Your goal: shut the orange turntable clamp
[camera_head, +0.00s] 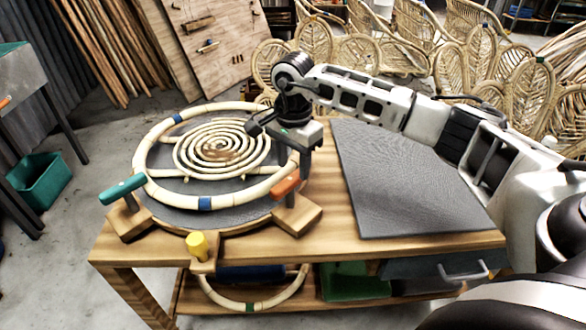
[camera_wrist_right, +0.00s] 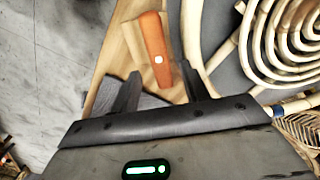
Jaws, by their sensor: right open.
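The orange turntable clamp (camera_head: 286,187) stands on a wooden arm at the turntable's front right, its handle close to the rattan ring (camera_head: 172,193). In the right wrist view the orange handle (camera_wrist_right: 154,42) lies ahead of and between my two fingers. My right gripper (camera_head: 303,170) is open and empty, fingers pointing down just above and behind the orange handle. I cannot tell whether they touch. The turntable (camera_head: 240,214) carries the ring with a coiled rattan spiral (camera_head: 220,150) inside. My left gripper is not in view.
A teal clamp (camera_head: 122,189) stands at the turntable's left and a yellow knob (camera_head: 197,245) at its front. A grey mat (camera_head: 400,185) covers the table's right side and is bare. Rattan chair frames (camera_head: 355,50) stand behind the table.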

